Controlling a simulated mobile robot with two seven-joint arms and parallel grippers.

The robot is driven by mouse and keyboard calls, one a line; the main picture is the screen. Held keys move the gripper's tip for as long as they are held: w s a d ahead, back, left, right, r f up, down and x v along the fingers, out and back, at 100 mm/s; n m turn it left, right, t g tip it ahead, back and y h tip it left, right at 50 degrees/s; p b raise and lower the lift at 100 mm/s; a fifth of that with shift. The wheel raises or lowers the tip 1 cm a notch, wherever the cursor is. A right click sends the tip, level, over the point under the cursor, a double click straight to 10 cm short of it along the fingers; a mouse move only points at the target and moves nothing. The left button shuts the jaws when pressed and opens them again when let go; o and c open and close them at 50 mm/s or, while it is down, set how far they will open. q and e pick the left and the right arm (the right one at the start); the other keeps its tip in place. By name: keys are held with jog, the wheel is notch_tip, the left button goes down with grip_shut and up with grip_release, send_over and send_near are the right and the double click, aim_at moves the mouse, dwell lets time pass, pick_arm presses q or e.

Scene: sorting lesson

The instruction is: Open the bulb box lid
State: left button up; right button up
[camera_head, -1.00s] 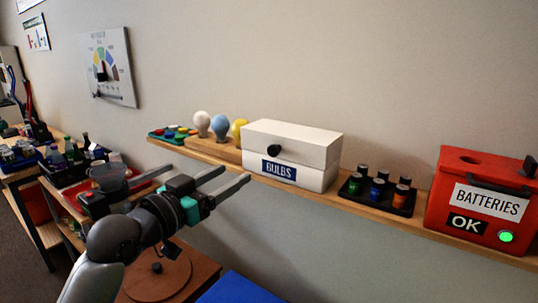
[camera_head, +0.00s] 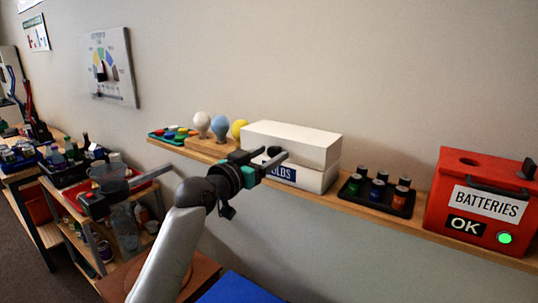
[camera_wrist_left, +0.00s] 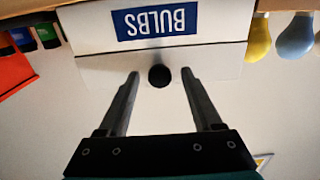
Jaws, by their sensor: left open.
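The white bulb box (camera_head: 310,146) stands on the wall shelf with its lid down. Its blue BULBS label is partly hidden by my gripper in the head view and shows upside down in the left wrist view (camera_wrist_left: 155,20). The round black knob (camera_wrist_left: 159,76) is on the lid's front. My left gripper (camera_head: 277,154) is open in front of the box, and in the left wrist view its two fingers (camera_wrist_left: 160,80) point at the box on either side of the knob, apart from it. My right gripper is in neither view.
Three bulbs, white (camera_head: 202,122), blue (camera_head: 220,126) and yellow (camera_head: 239,129), stand left of the box on a wooden block. A black tray (camera_head: 377,195) of batteries and a red batteries box (camera_head: 483,200) are to the right. The shelf (camera_head: 335,196) runs below.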

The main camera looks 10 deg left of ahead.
pick_arm(q)
jog(key=shift+w+d, duration=0.15)
jog(key=shift+w, duration=0.05)
jog(key=shift+c, duration=0.3)
grip_shut()
dwell(1.1)
